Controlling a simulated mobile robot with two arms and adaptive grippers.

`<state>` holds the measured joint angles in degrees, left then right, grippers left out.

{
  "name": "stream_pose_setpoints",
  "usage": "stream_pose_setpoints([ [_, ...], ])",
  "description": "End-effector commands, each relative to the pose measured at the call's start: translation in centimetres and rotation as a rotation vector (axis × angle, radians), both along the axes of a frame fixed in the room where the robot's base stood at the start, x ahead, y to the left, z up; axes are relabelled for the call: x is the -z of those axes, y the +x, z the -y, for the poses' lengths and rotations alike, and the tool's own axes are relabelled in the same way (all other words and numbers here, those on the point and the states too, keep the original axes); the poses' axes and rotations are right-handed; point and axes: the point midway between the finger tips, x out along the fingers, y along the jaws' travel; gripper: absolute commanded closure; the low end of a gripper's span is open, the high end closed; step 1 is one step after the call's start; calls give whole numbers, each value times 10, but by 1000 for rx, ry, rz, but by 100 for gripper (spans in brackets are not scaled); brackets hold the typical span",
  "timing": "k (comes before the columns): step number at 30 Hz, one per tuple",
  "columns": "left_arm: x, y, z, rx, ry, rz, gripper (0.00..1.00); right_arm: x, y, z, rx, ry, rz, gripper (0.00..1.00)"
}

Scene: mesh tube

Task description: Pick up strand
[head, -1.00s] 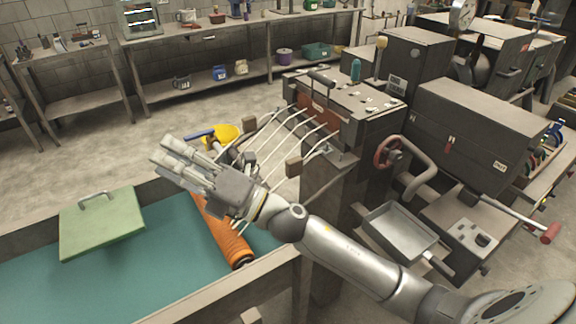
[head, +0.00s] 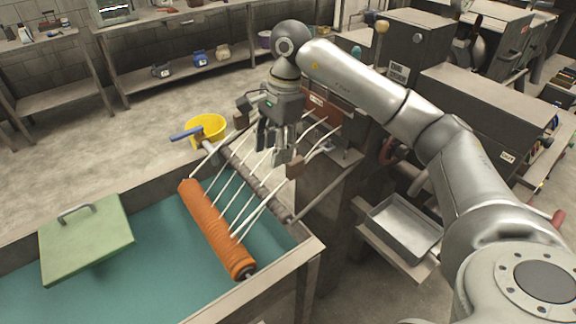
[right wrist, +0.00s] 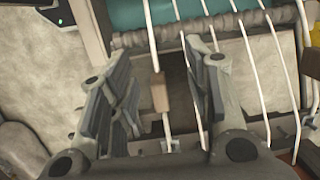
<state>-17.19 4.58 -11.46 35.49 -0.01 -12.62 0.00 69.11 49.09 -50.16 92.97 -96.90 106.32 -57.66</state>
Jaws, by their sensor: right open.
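Several white strands (head: 243,186) run from the machine's front (head: 318,112) across a ribbed bar (head: 262,186) and down to an orange ribbed roller (head: 215,228) over a teal tank. My right gripper (head: 273,152) points down above the strands between the machine and the bar. In the right wrist view my right gripper (right wrist: 155,60) is open. A white strand (right wrist: 152,35) with a tan block (right wrist: 159,92) shows between its fingers, and another strand runs close by the right finger. I cannot tell whether the fingers touch a strand. My left gripper is not in view.
The tank's wooden rim (head: 290,262) borders the roller. A green lid (head: 88,240) lies over the tank's left part. A metal tray (head: 400,228) sits right of the machine's post.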

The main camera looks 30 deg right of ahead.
Motion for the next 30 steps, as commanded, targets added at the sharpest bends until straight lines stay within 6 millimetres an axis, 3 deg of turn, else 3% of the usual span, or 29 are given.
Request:
stream_pose_setpoints([
  [3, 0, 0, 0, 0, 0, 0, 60, -14, -4, 37, 21, -114, -22, 55],
  [7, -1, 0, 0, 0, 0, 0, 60, -17, -8, 53, 29, -165, -41, 55],
  [15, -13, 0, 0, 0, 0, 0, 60, 21, -9, 53, 30, -166, -45, 55],
  [22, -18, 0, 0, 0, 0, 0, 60, 38, -8, 53, 29, -165, -43, 55],
  [30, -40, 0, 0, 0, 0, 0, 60, 69, -10, 53, 30, -164, -45, 55],
])
